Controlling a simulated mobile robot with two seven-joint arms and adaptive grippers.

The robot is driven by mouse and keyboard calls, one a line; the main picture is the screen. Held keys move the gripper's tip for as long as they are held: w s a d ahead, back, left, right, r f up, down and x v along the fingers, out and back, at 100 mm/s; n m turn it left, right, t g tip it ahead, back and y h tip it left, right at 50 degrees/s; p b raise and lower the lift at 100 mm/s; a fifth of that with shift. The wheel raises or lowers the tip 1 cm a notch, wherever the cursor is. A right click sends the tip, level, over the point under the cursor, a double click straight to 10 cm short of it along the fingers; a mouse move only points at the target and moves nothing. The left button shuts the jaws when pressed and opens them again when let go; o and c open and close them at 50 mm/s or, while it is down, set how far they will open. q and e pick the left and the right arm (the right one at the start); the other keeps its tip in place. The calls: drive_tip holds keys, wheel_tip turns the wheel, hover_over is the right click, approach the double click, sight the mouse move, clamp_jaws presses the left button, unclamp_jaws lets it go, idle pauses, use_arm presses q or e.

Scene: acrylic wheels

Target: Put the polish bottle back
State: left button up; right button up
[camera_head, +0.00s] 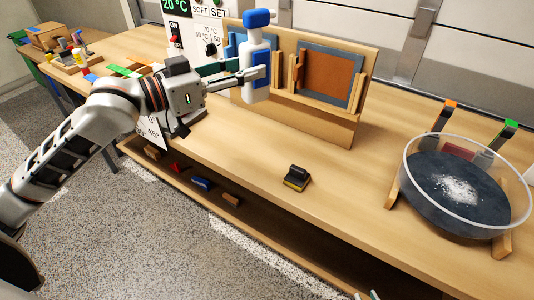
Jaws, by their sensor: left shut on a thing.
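The polish bottle (255,50) is white with a blue cap and a blue label. It is upright in the camera_head view, in front of the wooden rack board. My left gripper (250,76) reaches in from the left and is shut on the bottle's body. The bottle's base looks raised above the bench top, and the fingers hide part of its side. Only small pale tips show at the bottom edge, probably my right gripper (373,296); the rest of it is out of frame.
The wooden rack (368,62) holds a blue-framed brown panel (326,75) and a second blue-framed panel behind the bottle. A small black-and-yellow block (297,178) lies on the bench (250,165). A clear-rimmed round dish (425,195) with white powder stands right. The bench middle is mostly clear.

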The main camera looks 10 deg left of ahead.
use_arm(q)
wheel_tip(320, 180, down, 18)
drive_tip(key=b, duration=0.5)
drive_tip(key=shift+f, duration=0.7)
drive_tip(key=o, duration=0.5)
drive_tip(key=shift+f, duration=0.1)
drive_tip(key=shift+o, duration=0.8)
